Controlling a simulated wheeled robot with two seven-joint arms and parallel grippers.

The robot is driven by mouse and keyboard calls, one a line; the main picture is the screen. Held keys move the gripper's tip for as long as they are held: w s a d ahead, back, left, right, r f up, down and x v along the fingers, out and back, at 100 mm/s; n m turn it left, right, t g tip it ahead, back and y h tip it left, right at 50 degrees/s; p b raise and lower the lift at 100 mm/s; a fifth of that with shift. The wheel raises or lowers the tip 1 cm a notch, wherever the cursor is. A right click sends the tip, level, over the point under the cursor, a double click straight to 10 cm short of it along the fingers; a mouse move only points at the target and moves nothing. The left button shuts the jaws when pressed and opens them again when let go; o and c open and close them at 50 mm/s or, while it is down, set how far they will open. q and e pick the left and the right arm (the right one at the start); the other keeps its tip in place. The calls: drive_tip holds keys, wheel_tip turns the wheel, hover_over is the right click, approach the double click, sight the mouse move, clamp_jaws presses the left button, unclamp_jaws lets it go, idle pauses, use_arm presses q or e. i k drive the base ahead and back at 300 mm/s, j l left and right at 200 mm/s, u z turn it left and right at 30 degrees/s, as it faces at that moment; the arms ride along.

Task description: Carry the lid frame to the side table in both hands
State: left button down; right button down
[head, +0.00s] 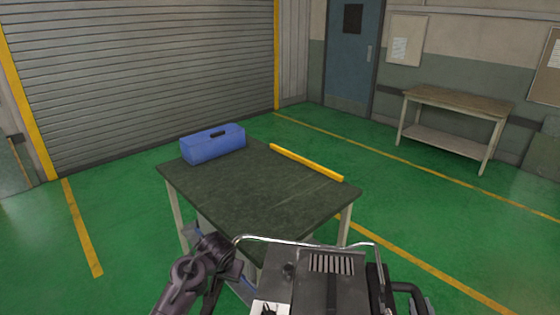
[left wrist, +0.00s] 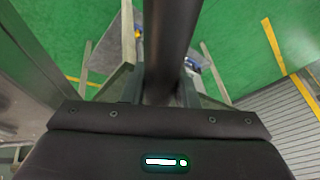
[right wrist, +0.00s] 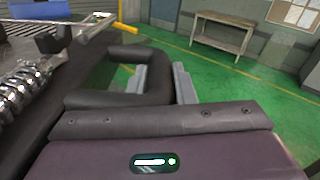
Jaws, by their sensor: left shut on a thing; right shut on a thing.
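The lid frame (head: 335,290) is a dark metal unit with a slotted vent and a bent wire rail, at the bottom of the head view. It is held close in front of me. My right gripper (right wrist: 160,85) is shut on its black looped handle (right wrist: 95,100), which also shows in the head view (head: 405,288). My left gripper (left wrist: 165,88) is shut on a dark round bar (left wrist: 170,40) of it; the left arm partly hides this side in the head view. A table with a dark top (head: 255,200) stands just beyond the lid frame.
A blue toolbox (head: 212,145) sits at the dark table's far left corner, and a yellow bar (head: 305,162) lies along its far right edge. The near middle of the top is bare. A wooden-topped bench (head: 455,101) stands by the right wall. Green floor lies open between.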

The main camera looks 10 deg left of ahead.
sight(258, 187)
drive_tip(key=i+l+u, duration=0.2)
drive_tip(key=i+l, duration=0.15)
drive_tip(key=i+l+u, duration=0.25)
drive_tip(key=i+l, duration=0.15)
drive_tip(key=i+l+u, duration=0.2)
drive_tip(key=i+l, duration=0.15)
drive_tip(key=l, duration=0.15)
drive_tip(key=i+l+u, duration=0.2)
drive_tip(key=l, duration=0.3)
drive_tip(key=i+l+u, duration=0.3)
drive_tip(key=i, duration=0.25)
drive_tip(key=i+l+u, duration=0.25)
drive_tip(key=i+l, duration=0.25)
drive_tip(key=i+l+u, duration=0.15)
drive_tip(key=i+u, duration=0.2)
drive_tip(key=i, duration=0.25)
